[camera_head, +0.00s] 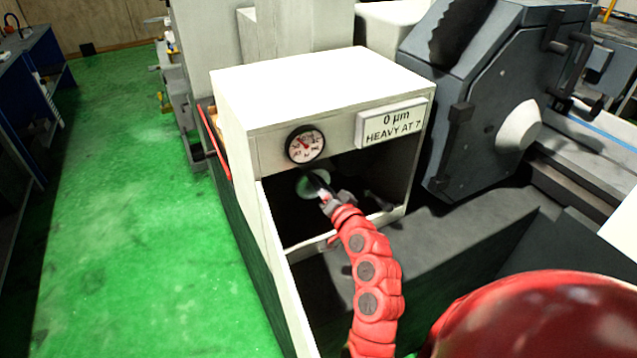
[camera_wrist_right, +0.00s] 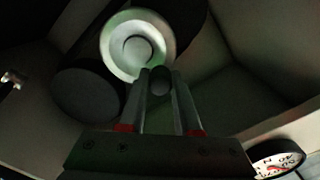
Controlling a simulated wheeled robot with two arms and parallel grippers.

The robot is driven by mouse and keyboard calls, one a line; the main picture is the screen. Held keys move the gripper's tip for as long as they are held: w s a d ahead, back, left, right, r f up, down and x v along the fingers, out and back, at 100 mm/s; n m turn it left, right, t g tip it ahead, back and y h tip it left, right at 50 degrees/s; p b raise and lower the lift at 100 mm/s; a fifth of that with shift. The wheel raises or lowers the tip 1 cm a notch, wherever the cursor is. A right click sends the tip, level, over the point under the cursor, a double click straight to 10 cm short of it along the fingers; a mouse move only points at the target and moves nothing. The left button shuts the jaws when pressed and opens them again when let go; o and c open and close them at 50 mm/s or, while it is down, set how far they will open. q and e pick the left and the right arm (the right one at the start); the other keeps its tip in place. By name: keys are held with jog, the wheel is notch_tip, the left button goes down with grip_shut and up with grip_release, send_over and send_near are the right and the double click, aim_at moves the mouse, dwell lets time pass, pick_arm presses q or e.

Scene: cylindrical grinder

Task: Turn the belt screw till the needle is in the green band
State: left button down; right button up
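The open-fronted white housing (camera_head: 235,115) carries a round gauge (camera_head: 306,145) with a black rim; its red needle appears to point up and left. I cannot make out a green band. My right gripper (camera_head: 323,188) reaches into the housing opening. In the right wrist view its two fingers (camera_wrist_right: 162,92) point at a dark round screw end (camera_wrist_right: 160,79) between their tips; whether they press on it is unclear. Behind it is a pale pulley-like disc (camera_wrist_right: 112,45). The gauge shows partly in the wrist view (camera_wrist_right: 278,160). My left gripper is out of view.
The housing walls surround the gripper closely. A dark round part (camera_wrist_right: 88,94) sits left of the fingers. A grey machine head (camera_head: 490,100) stands at right; green floor (camera_head: 120,190) is clear at left.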

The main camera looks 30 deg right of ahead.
jog(key=o, duration=0.4)
jog(key=s+a+p, duration=0.1)
jog(key=s+p, duration=0.3)
jog(key=s, duration=1.3)
jog(key=shift+s+p, duration=0.2)
jog(key=shift+p, duration=0.2)
dwell(0.4)
